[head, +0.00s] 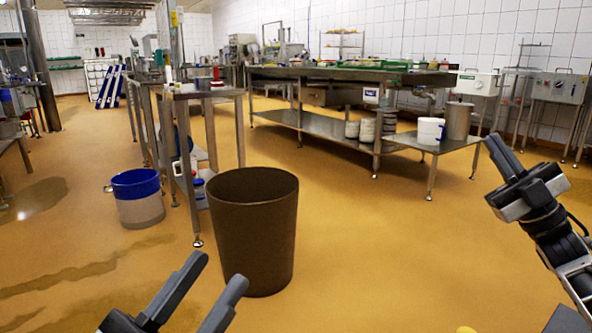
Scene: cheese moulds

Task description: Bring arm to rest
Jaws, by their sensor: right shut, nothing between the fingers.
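My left gripper (219,270) is at the bottom left of the head view. Its two dark fingers are spread apart with nothing between them, and they point up towards the brown bin. My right gripper (497,148) is at the right side, raised above the floor. Its fingers lie together and hold nothing. My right arm comes in from the lower right corner and is bent upward.
A tall brown bin (252,225) stands on the floor just beyond my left gripper. A blue-topped bucket (138,198) stands to its left. A steel side table (205,92) and a long steel workbench (345,74) stand behind.

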